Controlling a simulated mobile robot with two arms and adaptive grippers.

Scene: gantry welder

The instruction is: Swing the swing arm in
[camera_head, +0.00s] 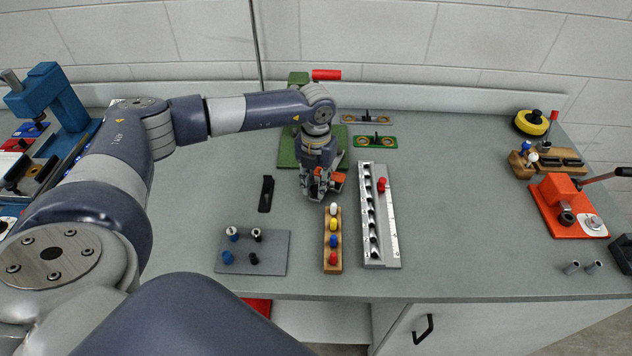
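My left gripper (320,188) points down over the front edge of a green device with a green base plate (286,152) at the back middle of the bench. The device has a green post (298,79) and a red handle (326,74) at its top. My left arm and wrist cover most of it, so I cannot make out a separate swing arm. Orange-red parts (338,181) show beside the fingers; I cannot tell whether they belong to the device. The finger opening is too small and covered to judge. My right gripper is out of view.
A black part (266,193) lies left of the gripper. In front are a grey peg plate (252,264), a wooden block with coloured pegs (333,262) and a long grey rail (391,240). An orange press (568,208) stands at right.

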